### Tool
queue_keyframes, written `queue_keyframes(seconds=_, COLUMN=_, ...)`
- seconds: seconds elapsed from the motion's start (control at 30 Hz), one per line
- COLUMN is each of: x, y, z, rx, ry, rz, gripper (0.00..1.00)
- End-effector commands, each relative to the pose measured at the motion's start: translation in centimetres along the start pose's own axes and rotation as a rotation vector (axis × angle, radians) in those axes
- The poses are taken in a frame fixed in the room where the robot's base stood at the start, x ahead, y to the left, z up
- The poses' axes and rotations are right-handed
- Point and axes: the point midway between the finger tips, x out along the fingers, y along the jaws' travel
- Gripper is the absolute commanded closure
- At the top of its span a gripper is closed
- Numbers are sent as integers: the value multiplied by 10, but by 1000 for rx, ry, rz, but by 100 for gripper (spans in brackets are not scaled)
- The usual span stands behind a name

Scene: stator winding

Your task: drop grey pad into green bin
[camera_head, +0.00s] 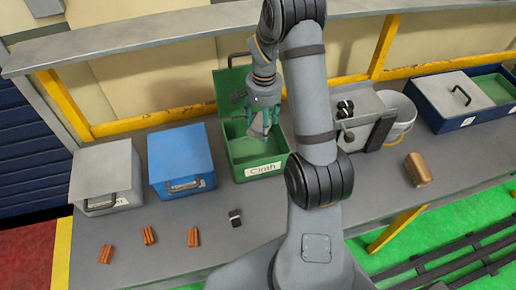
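A small grey piece, which looks like the grey pad (257,124), shows between the fingers. The fingers look closed on it, though they are small and partly cover it. The bin's floor is partly hidden by my gripper.
Shut blue (180,158) and grey (106,174) bins stand left of the green bin. Copper pieces (149,236) and a small black-and-white block (235,218) lie in front. A grey machine (366,118), white bucket (399,118), copper block (418,169) and dark blue box (462,101) are right.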

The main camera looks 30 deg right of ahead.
Motion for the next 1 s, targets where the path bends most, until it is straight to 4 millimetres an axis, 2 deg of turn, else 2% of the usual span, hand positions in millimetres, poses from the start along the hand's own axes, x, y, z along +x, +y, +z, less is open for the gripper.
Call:
queue_keyframes(seconds=0.43, x=51, y=0, z=1, rx=-2, ry=-1, rz=1, gripper=62)
queue_keyframes(seconds=0.8, x=55, y=0, z=0, rx=-2, ry=0, rz=1, gripper=62)
queue_keyframes(seconds=0.83, x=55, y=0, z=0, rx=-2, ry=0, rz=1, gripper=36)
queue_keyframes(seconds=1.0, x=55, y=0, z=0, rx=-2, ry=0, rz=1, gripper=26)
